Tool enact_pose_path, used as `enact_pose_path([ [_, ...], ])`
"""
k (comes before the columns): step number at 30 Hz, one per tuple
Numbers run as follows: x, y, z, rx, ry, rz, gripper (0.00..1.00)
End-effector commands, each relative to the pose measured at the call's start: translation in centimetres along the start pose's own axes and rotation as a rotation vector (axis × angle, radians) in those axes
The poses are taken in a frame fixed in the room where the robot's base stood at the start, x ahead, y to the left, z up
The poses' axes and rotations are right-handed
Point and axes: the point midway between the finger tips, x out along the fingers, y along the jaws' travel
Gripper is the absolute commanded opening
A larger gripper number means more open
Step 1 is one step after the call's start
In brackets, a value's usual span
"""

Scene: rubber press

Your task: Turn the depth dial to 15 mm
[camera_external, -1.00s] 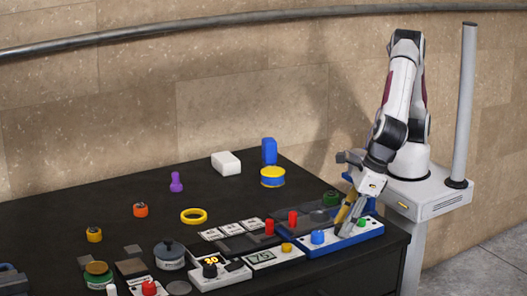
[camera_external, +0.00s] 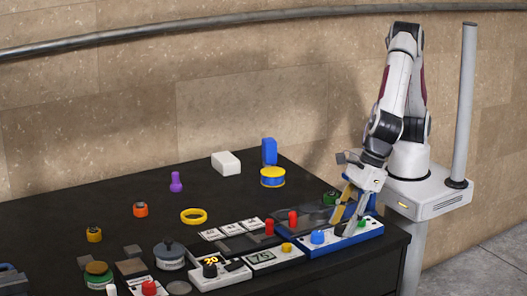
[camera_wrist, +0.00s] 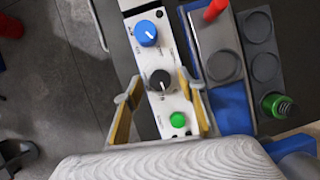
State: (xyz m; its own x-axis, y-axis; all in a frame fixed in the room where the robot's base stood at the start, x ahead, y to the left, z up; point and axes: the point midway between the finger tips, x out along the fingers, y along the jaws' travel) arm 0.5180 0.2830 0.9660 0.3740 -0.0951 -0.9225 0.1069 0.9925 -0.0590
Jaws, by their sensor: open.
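In the wrist view a white panel (camera_wrist: 141,60) carries a blue dial (camera_wrist: 146,33), a dark dial (camera_wrist: 160,80) and a green button (camera_wrist: 178,120). Both dials have a white pointer line. The printed labels are too small to read, so I cannot tell which one is the depth dial. My gripper (camera_wrist: 158,88) is open, with one finger on each side of the dark dial; contact is unclear. In the external view my gripper (camera_external: 341,227) is over the panel (camera_external: 340,241) beside the blue dial (camera_external: 318,237), hiding the dark one.
A display with yellow digits (camera_external: 211,261), seemingly 20, and a display reading about 75 (camera_external: 262,256) stand to the left. A green knob (camera_wrist: 279,106) is at the right. The table's back middle has free room.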

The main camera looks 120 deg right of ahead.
Motion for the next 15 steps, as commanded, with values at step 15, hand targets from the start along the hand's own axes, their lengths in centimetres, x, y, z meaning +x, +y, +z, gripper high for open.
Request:
enact_pose_path([
  [15, -5.6, -0.1, 0.0, -0.037, -0.005, 0.017, 0.40],
])
